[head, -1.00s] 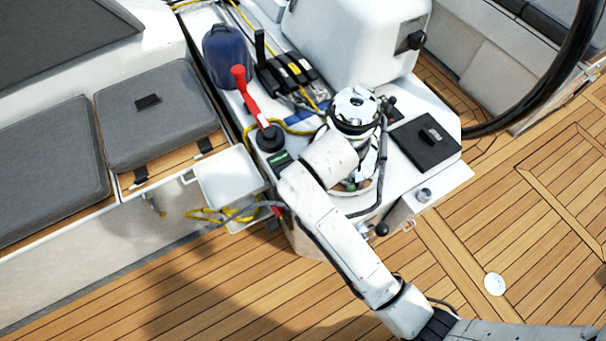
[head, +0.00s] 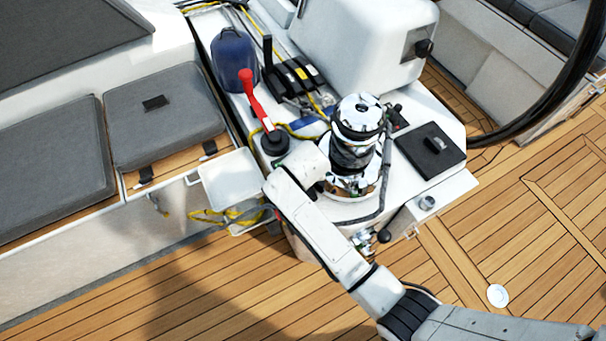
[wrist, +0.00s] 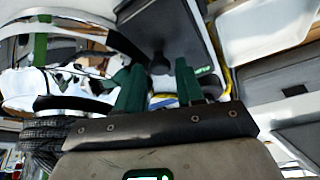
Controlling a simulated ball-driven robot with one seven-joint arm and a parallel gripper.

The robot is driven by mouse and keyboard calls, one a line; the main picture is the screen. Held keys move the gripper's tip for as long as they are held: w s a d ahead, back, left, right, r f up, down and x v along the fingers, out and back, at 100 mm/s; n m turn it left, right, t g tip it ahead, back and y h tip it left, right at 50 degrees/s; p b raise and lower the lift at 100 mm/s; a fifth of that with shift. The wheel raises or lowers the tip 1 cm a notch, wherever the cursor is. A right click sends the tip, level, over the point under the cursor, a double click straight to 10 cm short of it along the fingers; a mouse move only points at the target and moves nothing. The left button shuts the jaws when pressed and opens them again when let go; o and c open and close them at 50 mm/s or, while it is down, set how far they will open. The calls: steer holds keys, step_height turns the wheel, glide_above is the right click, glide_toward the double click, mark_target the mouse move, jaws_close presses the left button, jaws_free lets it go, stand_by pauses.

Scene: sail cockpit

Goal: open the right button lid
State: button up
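My gripper (wrist: 161,70) shows in the wrist view with two green fingers. They stand apart, and a dark knob-like part (wrist: 160,62) shows in the gap beyond them. I cannot tell whether they touch it. A dark flat panel (wrist: 165,25) lies behind it, and a small green-lit label (wrist: 204,70) shows right of the right finger. In the head view my arm reaches to the console's near left side, beside the winch (head: 357,145), and hides the gripper. I cannot make out the right button lid for certain in either view.
A red lever (head: 254,97) on a black base stands left of the winch. A white tray (head: 232,178) sits at the console's left edge. A black hatch (head: 430,151) lies right of the winch, and a steering wheel rim (head: 560,85) is at the right.

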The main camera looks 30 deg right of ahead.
steer(key=shift+w+f, duration=0.1)
steer(key=shift+f, duration=0.15)
steer(key=shift+c, duration=0.4)
jaws_close()
